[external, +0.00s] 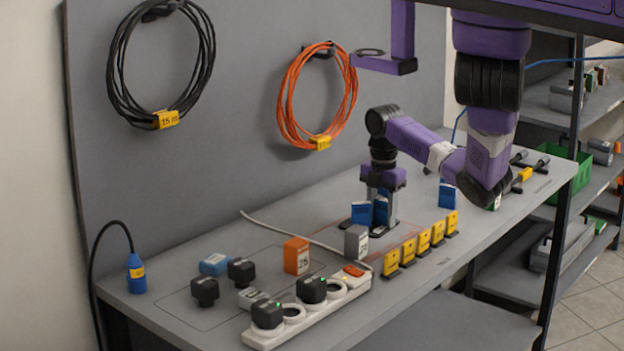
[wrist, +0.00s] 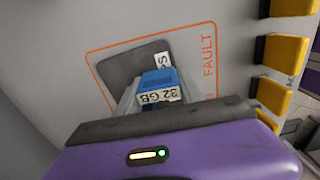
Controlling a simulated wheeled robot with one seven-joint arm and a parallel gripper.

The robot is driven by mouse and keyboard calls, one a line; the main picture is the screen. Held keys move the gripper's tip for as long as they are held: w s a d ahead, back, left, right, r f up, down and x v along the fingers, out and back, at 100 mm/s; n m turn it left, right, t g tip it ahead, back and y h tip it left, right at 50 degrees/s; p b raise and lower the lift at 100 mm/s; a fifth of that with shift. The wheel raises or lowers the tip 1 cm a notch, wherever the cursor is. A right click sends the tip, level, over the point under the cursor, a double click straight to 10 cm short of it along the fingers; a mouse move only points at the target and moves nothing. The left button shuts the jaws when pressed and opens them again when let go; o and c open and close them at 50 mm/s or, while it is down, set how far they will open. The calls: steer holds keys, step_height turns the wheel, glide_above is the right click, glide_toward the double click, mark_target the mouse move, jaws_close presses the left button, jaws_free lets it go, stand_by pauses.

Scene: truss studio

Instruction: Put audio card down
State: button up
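A blue card with a white label reading 32 GB (wrist: 157,88) sits between the grey fingers of my gripper (wrist: 150,100) in the wrist view. No audio marking is readable on it. In the external view, my gripper (external: 381,214) points straight down at the bench, with blue card showing between its fingers. A second blue piece (external: 361,213) shows just left of the fingers. Below the card in the wrist view is a dark pad (wrist: 120,66) inside an orange outline marked FAULT. The card's lower edge is hidden, so I cannot tell whether it touches the pad.
Several yellow cards (external: 408,252) stand in a row right of my gripper. A grey block (external: 356,242) and an orange block (external: 296,255) stand to the left, near a white power strip (external: 310,312). Another blue card (external: 447,195) stands farther right. A white cable crosses the bench.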

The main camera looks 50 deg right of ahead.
mark_target(382, 200)
steer(key=o, duration=0.4)
steer(key=shift+o, duration=0.2)
step_height(382, 200, up, 12)
steer(key=shift+r, duration=0.2)
stand_by(0.7)
